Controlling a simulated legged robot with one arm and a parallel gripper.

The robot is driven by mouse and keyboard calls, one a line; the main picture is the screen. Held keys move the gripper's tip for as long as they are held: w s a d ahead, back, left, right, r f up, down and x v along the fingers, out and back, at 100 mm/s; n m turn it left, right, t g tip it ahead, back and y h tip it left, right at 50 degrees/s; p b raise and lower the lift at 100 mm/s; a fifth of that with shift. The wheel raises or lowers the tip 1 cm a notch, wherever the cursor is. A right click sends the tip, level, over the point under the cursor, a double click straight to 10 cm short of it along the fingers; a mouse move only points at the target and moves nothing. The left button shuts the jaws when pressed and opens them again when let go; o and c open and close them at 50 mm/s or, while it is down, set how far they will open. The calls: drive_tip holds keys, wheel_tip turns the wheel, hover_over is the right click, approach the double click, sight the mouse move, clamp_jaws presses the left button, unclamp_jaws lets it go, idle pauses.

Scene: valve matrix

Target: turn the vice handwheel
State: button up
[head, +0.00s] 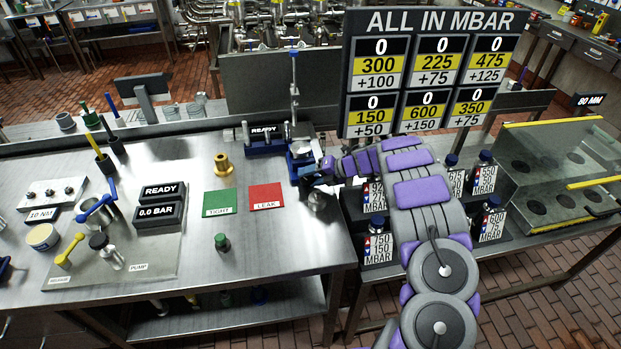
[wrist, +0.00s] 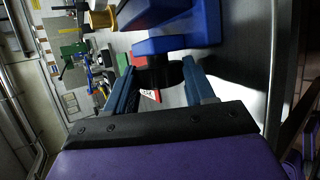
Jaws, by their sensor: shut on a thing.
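The blue vice (head: 302,158) stands at the right end of the steel bench, and its blue body (wrist: 180,30) fills the upper middle of the wrist view. The dark handwheel (wrist: 167,76) shows between my fingers below the vice body; in the head view my wrist and gripper largely hide it. My gripper (head: 324,170) is at the vice's right side. In the wrist view my gripper (wrist: 158,70) has one blue finger on each side of the handwheel and is shut on it.
A red LEAK mat (head: 266,195), a green TIGHT mat (head: 220,200) and a brass fitting (head: 222,164) lie left of the vice. Labelled bottles (head: 378,240) stand around my arm on the right bench. A pressure board (head: 430,75) rises behind. A glass box (head: 560,175) stands far right.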

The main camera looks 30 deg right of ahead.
drive_tip(key=shift+s+f, duration=0.15)
drive_tip(key=shift+f, duration=0.05)
idle(0.3)
drive_tip(key=o, duration=1.1)
drive_tip(key=shift+d+r, duration=0.1)
drive_tip(key=shift+c, duration=0.2)
